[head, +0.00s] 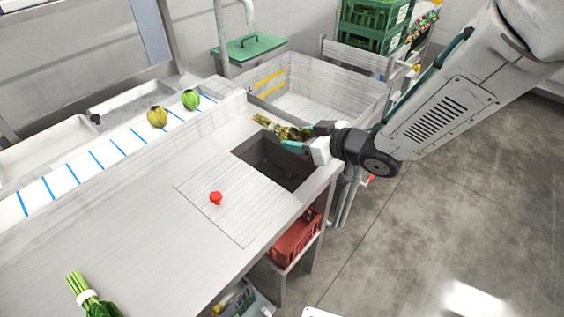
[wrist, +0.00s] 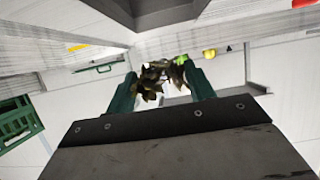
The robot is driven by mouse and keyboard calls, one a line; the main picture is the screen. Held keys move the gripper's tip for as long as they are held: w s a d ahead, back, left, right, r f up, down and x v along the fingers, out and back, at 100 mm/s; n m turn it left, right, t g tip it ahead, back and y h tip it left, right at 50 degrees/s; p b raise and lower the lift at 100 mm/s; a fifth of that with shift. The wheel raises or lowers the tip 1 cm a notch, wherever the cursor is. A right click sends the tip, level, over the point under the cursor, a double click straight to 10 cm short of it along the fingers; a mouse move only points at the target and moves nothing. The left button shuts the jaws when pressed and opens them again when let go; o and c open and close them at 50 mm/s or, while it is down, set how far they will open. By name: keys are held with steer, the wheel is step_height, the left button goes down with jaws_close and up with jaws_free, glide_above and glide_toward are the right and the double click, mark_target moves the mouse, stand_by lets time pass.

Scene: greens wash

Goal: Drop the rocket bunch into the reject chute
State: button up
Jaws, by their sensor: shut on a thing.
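My gripper (head: 308,138) is shut on a leafy bunch (head: 283,131), dark olive and yellow-brown, presumably the rocket bunch. In the wrist view the bunch (wrist: 160,76) sits between the two green fingers (wrist: 162,84), and its leaves look dark and wilted. A dark square opening (head: 268,158) in the counter, which looks like the reject chute, lies just below and in front of the bunch in the head view. The gripper hides part of its far right edge. The bunch appears held above the counter near the opening's far edge; its exact height is unclear.
A ribbed panel (head: 240,212) with a red knob (head: 215,198) lies beside the opening. A banded green bunch (head: 90,298) lies at the near left. Two round heads, yellowish (head: 157,117) and green (head: 191,99), sit on the blue-striped strip. A deep sink (head: 340,82) stands behind.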

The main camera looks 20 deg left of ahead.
steer(key=shift+w+f, duration=0.15)
steer(key=shift+f, duration=2.8)
steer(key=o, duration=1.1)
steer(key=v, duration=0.7)
steer(key=shift+s+d+r, duration=0.2)
steer(key=shift+d, duration=0.1)
